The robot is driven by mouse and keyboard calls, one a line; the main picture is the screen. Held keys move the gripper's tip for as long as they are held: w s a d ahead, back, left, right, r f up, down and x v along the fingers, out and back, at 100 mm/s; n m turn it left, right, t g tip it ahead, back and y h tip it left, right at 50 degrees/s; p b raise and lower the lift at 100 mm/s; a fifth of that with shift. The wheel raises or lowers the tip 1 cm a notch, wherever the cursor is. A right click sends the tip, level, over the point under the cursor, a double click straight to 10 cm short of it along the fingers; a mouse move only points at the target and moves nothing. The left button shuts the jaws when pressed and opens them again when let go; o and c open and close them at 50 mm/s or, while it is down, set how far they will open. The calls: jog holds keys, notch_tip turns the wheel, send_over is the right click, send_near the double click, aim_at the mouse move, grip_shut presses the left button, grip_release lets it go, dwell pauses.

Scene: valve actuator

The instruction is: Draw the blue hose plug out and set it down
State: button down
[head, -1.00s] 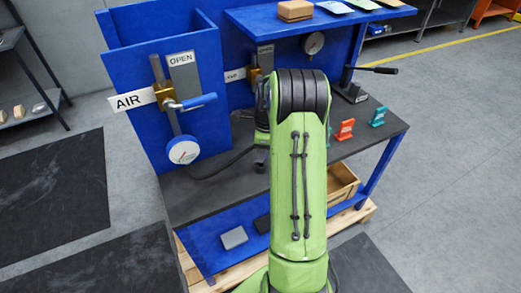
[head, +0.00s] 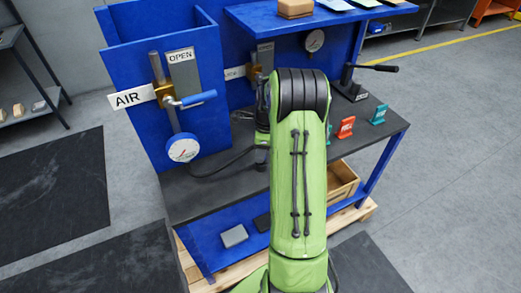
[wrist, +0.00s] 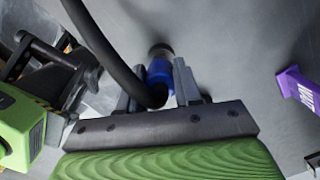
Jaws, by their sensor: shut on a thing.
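The blue hose plug (wrist: 158,74) shows in the wrist view between the two fingers of my gripper (wrist: 156,84). My gripper is shut on it. The black hose (wrist: 104,48) bends down to the plug and covers part of it. A dark grey round part (wrist: 160,50) shows just beyond the plug; I cannot tell whether it is the plug's tip or a separate fitting. In the head view my green arm hides the plug, and the hose (head: 225,167) runs over the dark bench top to the arm's left side.
The blue panel with the AIR label (head: 128,98), a lever (head: 195,100) and a round gauge (head: 183,148) stands left of my arm. Tags, one red (head: 346,127) and one teal (head: 379,115), stand on the right. A purple tag (wrist: 297,88) shows in the wrist view.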

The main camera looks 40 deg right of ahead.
jog(key=shift+f+b, duration=0.55)
jog(key=shift+f, duration=0.45)
jog(key=c, duration=0.7)
grip_release()
notch_tip(320, 180, up, 16)
jog(key=s+d+p, duration=0.1)
jog(key=p, duration=0.2)
jog(key=shift+s+d+f, duration=0.15)
jog(key=shift+s+f, duration=0.05)
